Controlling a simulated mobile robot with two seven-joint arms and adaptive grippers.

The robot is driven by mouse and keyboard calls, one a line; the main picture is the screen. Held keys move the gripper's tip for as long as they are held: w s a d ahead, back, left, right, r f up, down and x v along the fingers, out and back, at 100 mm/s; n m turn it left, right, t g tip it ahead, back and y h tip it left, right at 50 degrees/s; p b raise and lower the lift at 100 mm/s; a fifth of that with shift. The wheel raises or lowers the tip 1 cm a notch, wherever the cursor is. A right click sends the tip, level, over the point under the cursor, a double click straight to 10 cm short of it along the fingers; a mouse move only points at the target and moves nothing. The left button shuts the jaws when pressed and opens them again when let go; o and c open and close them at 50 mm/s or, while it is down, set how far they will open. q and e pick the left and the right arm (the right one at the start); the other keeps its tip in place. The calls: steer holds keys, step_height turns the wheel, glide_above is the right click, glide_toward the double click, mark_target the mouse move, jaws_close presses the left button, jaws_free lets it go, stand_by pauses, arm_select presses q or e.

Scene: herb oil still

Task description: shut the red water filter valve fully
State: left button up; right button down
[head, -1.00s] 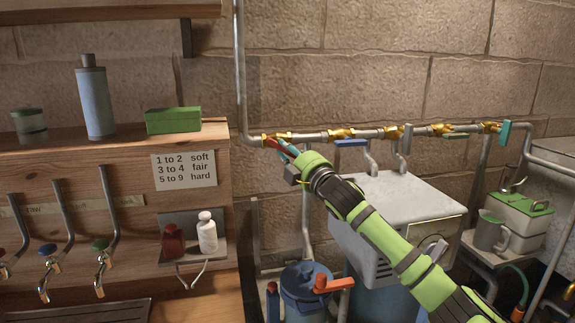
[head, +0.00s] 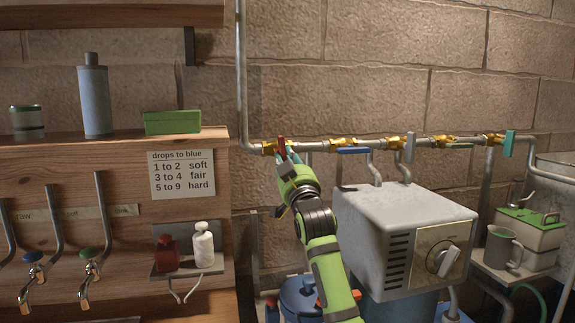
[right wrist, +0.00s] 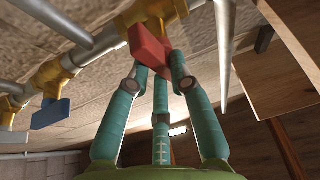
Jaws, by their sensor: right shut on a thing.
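The red water filter valve handle (head: 281,144) is at the left end of the brass-fitted wall pipe. It now looks turned across the pipe rather than along it. My right gripper (head: 288,158) reaches up to it from below. In the right wrist view, the teal fingers of my right gripper (right wrist: 155,75) are closed on the lower end of the red handle (right wrist: 150,45), just below its brass body (right wrist: 150,10). The fingers hide part of the handle. My left gripper is not in view.
To the right on the pipe are a blue handle (head: 353,151), a grey handle (head: 409,147) and a teal handle (head: 509,144). A metal box with a dial (head: 405,215) stands below right. The wooden shelf unit (head: 115,160) is on the left.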

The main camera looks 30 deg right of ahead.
steer(key=shift+m+h, duration=0.6)
steer(key=shift+m, duration=0.4)
steer(key=shift+r+m, duration=0.1)
steer(key=shift+m, duration=0.2)
steer(key=c, duration=1.1)
jaws_free()
steer(key=shift+s+a+f, duration=0.2)
steer(key=shift+s+f, duration=0.15)
steer(key=shift+s, duration=0.05)
steer(key=v, duration=1.1)
steer(key=shift+r, duration=0.15)
steer(key=shift+s, duration=0.1)
